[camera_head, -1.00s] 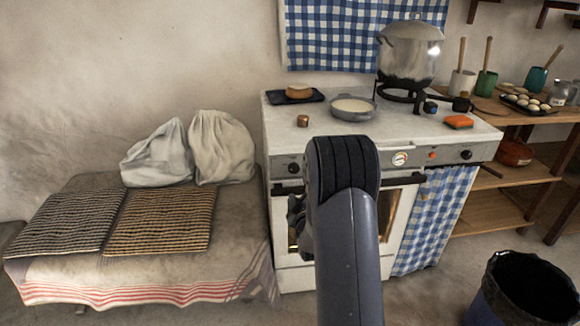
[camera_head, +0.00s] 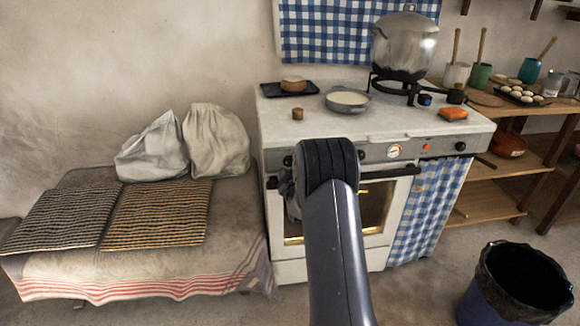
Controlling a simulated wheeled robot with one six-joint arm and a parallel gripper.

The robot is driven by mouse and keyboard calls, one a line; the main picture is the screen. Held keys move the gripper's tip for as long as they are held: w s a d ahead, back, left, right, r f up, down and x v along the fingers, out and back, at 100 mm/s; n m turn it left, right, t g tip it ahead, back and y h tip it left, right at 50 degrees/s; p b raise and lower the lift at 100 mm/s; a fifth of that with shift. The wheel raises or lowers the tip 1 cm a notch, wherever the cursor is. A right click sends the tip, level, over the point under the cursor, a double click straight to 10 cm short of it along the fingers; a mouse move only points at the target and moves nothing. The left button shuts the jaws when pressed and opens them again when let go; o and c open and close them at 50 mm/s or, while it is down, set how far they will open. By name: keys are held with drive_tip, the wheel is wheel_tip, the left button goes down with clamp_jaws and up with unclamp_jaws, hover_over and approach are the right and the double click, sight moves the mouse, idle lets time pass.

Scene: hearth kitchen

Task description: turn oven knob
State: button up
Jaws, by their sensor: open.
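The white oven (camera_head: 293,270) stands against the wall, with a grey control panel (camera_head: 408,151) along its front top edge. A black knob (camera_head: 460,146) sits at the right of the panel. Another dark knob (camera_head: 287,160) shows at the left, just beside my arm. A round dial (camera_head: 393,151) and a small red light (camera_head: 426,147) lie between them. My arm covers the panel's middle-left part. My gripper (camera_head: 289,190) is only partly seen behind my arm, in front of the oven door's upper left, below the left knob. I cannot see whether it touches anything.
A pan (camera_head: 348,101), a large pot (camera_head: 404,45) and an orange sponge (camera_head: 452,114) are on the stove top. A cloth-covered bench (camera_head: 130,264) with sacks (camera_head: 216,142) stands left. A bin (camera_head: 520,290) is at the lower right. Some floor between oven and bin is free.

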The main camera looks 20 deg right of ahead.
drive_tip(key=shift+c, duration=0.4)
drive_tip(key=c, duration=0.9)
drive_tip(key=shift+f+m+b, duration=0.1)
drive_tip(key=shift+m+b, duration=0.2)
drive_tip(key=shift+b, duration=0.25)
drive_tip(key=m+b, duration=0.1)
drive_tip(key=b, duration=0.1)
drive_tip(key=shift+f+m+b, duration=0.15)
drive_tip(key=shift+m+b, duration=0.25)
drive_tip(key=m+b, duration=0.4)
drive_tip(key=b, duration=0.1)
drive_tip(key=m+b, duration=0.3)
drive_tip(key=m, duration=0.1)
drive_tip(key=shift+r+m+b, duration=0.15)
drive_tip(key=shift+m+b, duration=0.35)
drive_tip(key=shift+m, duration=0.4)
drive_tip(key=shift+r+m+b, duration=0.15)
drive_tip(key=shift+m+b, duration=0.3)
drive_tip(key=shift+m, duration=0.45)
